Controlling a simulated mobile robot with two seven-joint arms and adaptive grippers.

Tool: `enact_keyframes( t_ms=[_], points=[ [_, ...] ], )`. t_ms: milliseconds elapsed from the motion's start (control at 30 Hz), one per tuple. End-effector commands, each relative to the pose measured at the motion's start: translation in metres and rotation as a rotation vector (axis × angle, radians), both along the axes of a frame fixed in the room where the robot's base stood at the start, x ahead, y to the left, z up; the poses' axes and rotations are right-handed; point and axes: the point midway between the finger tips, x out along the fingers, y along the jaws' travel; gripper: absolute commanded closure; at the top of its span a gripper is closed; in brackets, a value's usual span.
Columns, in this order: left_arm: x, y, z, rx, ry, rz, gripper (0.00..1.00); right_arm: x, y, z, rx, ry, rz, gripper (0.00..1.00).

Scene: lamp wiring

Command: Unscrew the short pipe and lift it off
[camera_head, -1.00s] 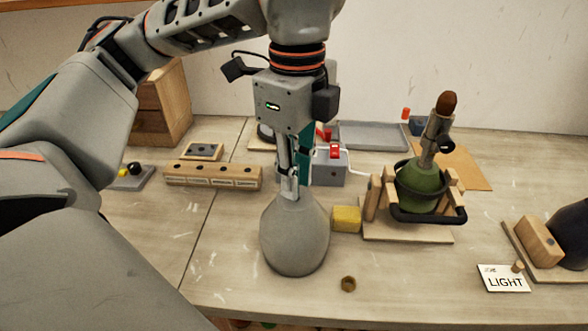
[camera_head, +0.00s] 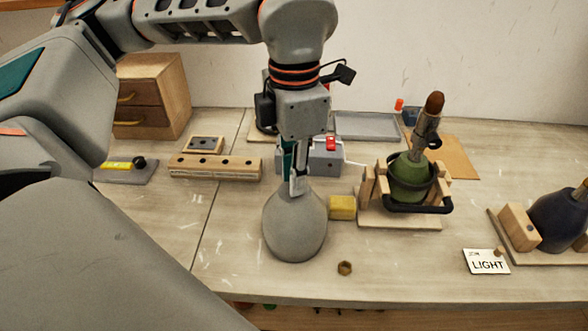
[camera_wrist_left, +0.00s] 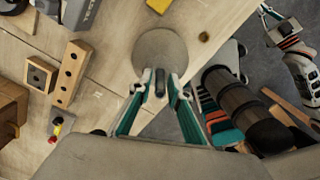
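A round grey lamp base (camera_head: 295,228) stands upright at the front middle of the table. It also shows in the left wrist view (camera_wrist_left: 158,50). My left gripper (camera_head: 299,186) points straight down over its neck. In the left wrist view the dark short pipe (camera_wrist_left: 160,83) stands upright between the two fingers. The fingers are drawn in close on both sides of it. I cannot tell whether they press on it. My right arm shows at the upper right of the left wrist view, with its gripper (camera_wrist_left: 268,14) small and unclear, away from the base.
A yellow block (camera_head: 342,208) is just right of the base, and a small brass nut (camera_head: 345,268) lies in front. A green lamp body (camera_head: 408,180) sits in a wooden cradle. A LIGHT card (camera_head: 486,262) lies at right.

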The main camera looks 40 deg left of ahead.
Motion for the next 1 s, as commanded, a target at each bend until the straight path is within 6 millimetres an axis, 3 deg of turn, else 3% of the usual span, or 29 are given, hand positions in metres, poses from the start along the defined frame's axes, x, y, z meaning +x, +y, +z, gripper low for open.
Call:
enact_keyframes(
  t_ms=[100, 167, 1000],
  points=[
    [-0.0001, -0.0001, -0.0006, 0.001, 0.001, 0.001, 0.84, -0.0022, -0.0007, -0.005, -0.003, 0.009, 0.0, 1.0],
    [-0.0001, -0.0001, -0.0004, 0.001, 0.001, 0.002, 1.0, -0.0025, -0.0009, -0.0056, -0.004, 0.01, 0.0, 1.0],
    [0.0001, -0.0002, 0.0089, 0.0, 0.0, 0.005, 1.0, -0.0015, -0.001, 0.0001, -0.003, 0.007, 0.0, 1.0]
  ],
)
